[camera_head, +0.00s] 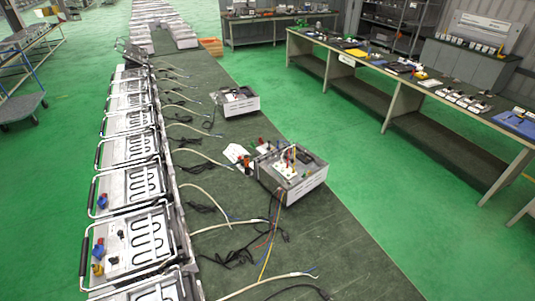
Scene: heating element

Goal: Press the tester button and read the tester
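A white tester box (302,186) stands on the dark green work table, right of the row of heating elements. Its top carries a dark panel, coloured plugs and wires. The tester's button and reading are too small to make out. A second, smaller white box (240,107) stands farther back on the same table. A row of heating elements (145,185) in metal frames with black handles runs along the table's left side. Neither of my grippers is in view.
A white plate (237,153) with small coloured parts lies beside the tester. Loose cables (240,257) cover the table in front of it. The table's right front part (345,255) is mostly clear. A long side bench (400,85) holds tools across the green floor.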

